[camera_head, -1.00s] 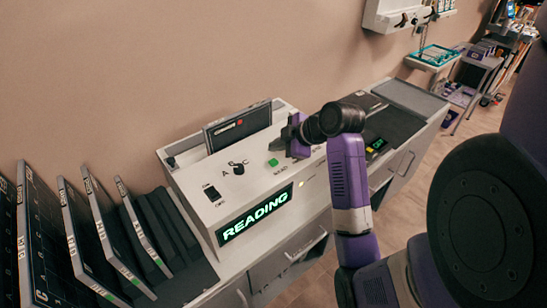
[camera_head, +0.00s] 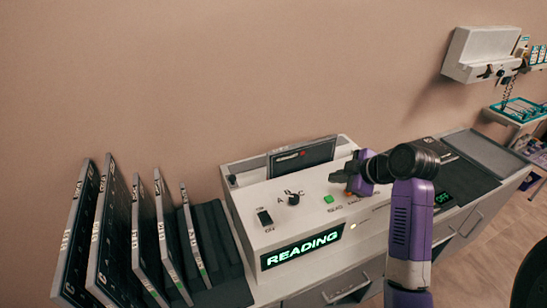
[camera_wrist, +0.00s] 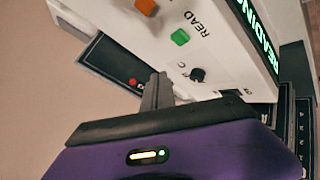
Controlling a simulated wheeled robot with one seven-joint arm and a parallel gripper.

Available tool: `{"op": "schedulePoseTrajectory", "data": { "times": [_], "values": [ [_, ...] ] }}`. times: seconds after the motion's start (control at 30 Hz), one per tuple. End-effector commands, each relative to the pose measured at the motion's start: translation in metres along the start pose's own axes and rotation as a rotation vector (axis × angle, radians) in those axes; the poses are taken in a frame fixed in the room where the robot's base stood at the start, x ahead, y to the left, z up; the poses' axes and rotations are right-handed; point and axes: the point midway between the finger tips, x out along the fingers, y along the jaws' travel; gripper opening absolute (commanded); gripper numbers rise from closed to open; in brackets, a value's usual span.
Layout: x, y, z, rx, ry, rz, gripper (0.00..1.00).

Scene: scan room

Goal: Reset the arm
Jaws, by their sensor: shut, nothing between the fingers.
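My purple arm reaches in from the lower right in the head view, and my gripper (camera_head: 345,178) is above the right part of the white reader machine (camera_head: 285,208). The gripper is shut and empty; its dark fingers (camera_wrist: 157,92) also show in the wrist view, over the machine's top. A green button (camera_head: 328,199) marked READ sits just left of and in front of the gripper. An orange button (camera_wrist: 147,6) shows in the wrist view beyond the green button (camera_wrist: 180,37). The machine's display (camera_head: 302,247) glows green with READING.
A dark cassette (camera_head: 302,158) stands in the slot at the machine's back. Several dark cassettes (camera_head: 118,235) lean in a rack at left. A dark knob (camera_head: 293,199) and a switch (camera_head: 264,217) are on the machine's top. A white wall box (camera_head: 485,55) hangs at upper right.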

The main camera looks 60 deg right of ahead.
Motion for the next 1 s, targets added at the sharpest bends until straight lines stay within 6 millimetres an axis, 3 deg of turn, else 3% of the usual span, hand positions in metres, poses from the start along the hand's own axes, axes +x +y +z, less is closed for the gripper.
{"op": "schedulePoseTrajectory", "data": {
  "times": [0.27,0.37,0.5,0.6,0.77,1.0],
  "values": [
    [0.000,0.001,0.000,0.026,0.001,0.005,0.00],
    [-0.001,0.020,-0.003,0.111,0.016,0.083,0.00],
    [-0.016,0.067,-0.006,0.277,0.059,0.295,0.00],
    [-0.022,0.075,-0.007,0.405,0.111,0.423,0.00],
    [-0.022,0.049,-0.025,0.584,0.234,0.559,0.00],
    [-0.030,-0.034,-0.060,0.753,0.429,0.615,0.00]
  ]
}}
